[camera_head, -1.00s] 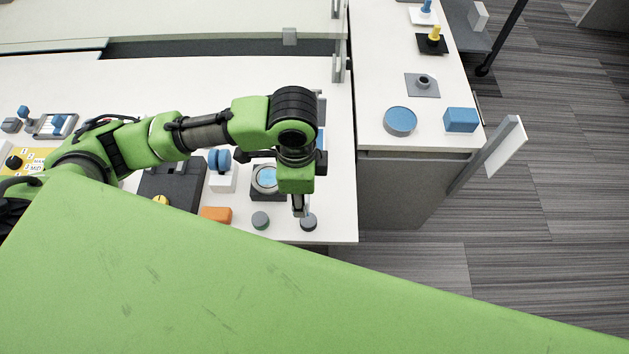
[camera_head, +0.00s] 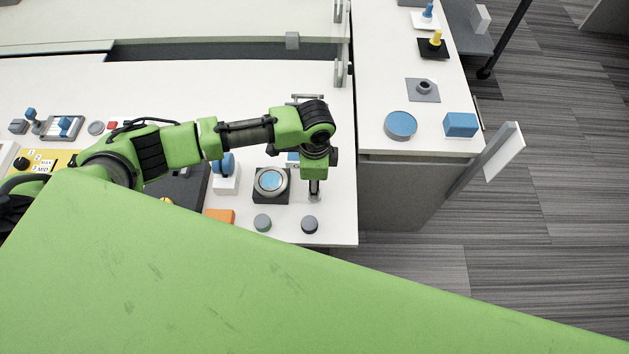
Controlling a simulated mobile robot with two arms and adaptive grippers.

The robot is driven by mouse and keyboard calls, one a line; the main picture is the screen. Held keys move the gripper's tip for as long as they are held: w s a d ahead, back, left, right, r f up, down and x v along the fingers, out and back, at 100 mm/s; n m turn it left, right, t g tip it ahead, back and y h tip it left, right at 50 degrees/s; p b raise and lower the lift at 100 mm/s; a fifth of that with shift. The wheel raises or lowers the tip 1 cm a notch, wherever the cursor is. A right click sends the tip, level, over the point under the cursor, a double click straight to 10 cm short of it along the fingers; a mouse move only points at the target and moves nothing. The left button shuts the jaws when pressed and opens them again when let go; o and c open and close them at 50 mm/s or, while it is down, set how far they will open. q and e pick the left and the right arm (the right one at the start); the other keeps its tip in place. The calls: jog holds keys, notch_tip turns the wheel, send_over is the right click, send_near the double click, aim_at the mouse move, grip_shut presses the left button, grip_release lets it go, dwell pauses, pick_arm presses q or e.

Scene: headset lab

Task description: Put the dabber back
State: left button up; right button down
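I cannot tell for certain which thing is the dabber. A blue-topped peg (camera_head: 428,10) stands on a white base and a yellow peg (camera_head: 436,38) on a black base, at the back of the right-hand table. A grey square plate with a dark round socket (camera_head: 423,87) lies nearer. My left gripper (camera_head: 314,192) points down over the near table's right end, behind a dark grey round knob (camera_head: 309,224). Its fingers look close together, but they are too small to show whether they hold anything. My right gripper is out of view.
A round blue-topped dish (camera_head: 400,125) and blue block (camera_head: 460,124) sit on the right-hand table (camera_head: 378,60). A round blue-faced device (camera_head: 271,181), grey-green knob (camera_head: 262,222) and orange block (camera_head: 220,216) are left of my gripper. A white panel on a post (camera_head: 504,152) stands right.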

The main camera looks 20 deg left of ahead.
pick_arm(q)
jog(key=shift+f, duration=0.2)
jog(key=o, duration=1.1)
jog(key=shift+f, duration=0.1)
jog(key=shift+c, duration=0.2)
notch_tip(320, 180, up, 11)
jog(key=shift+r+b, duration=0.15)
jog(key=shift+b, duration=0.7)
jog(key=shift+r, duration=0.5)
